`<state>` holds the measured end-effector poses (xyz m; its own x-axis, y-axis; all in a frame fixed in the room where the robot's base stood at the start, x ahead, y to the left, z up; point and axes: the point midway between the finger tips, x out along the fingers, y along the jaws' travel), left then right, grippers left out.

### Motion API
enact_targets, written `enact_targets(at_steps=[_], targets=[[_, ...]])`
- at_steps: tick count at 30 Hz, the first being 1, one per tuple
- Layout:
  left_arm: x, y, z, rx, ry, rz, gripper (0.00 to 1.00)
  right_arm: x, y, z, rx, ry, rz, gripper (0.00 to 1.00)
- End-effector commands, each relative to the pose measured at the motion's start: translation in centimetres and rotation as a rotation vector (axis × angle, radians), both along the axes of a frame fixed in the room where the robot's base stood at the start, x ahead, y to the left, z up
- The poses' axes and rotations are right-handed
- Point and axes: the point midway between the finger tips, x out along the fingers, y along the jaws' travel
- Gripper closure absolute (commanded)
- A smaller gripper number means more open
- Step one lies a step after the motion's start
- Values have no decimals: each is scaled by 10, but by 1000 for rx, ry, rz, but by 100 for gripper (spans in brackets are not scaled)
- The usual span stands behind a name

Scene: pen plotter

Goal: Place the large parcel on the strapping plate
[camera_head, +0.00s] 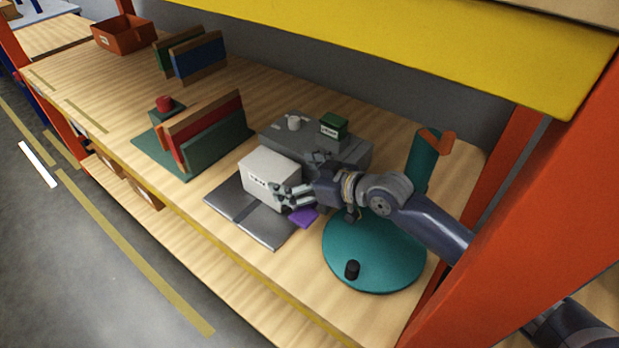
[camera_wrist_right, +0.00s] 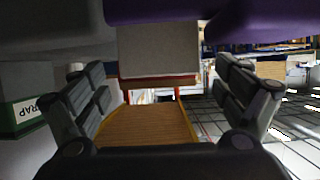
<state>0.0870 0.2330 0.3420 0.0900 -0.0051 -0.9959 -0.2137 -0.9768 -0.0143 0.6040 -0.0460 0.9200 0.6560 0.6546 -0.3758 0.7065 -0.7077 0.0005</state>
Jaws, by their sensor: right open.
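The large parcel, a pale grey-white box (camera_head: 268,179) with a small label, is at the back part of the strapping plate, a flat dark grey plate (camera_head: 225,205) with a darker band across it. It looks upright and appears to rest there, though its bottom edge is partly hidden. My right gripper (camera_head: 284,196) is at the parcel's right side with fingers spread. In the right wrist view a pale box face, probably the parcel (camera_wrist_right: 158,52), shows beyond the open fingers (camera_wrist_right: 168,100); contact is unclear. My left gripper is not in view.
A grey machine block (camera_head: 355,152) with a green box (camera_head: 334,126) and white cup (camera_head: 293,123) stands behind. A purple piece (camera_head: 303,216) lies by the plate's right edge. A teal turntable (camera_head: 375,265) is to the right, a panel rack (camera_head: 205,135) to the left.

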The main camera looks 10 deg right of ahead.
Motion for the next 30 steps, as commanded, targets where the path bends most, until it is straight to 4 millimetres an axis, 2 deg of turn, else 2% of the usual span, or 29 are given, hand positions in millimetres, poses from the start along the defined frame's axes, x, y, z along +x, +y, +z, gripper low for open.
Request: enact_targets(at_steps=[1, 6, 10, 30], targets=[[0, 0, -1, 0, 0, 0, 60, -7, -9, 3, -3, -1, -1, 8], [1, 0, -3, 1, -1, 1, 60, -24, -26, 13, -3, 0, -1, 8], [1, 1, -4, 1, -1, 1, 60, -32, -31, 17, -1, 2, 0, 8], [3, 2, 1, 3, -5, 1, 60, -29, -36, 21, -1, 1, -13, 8]])
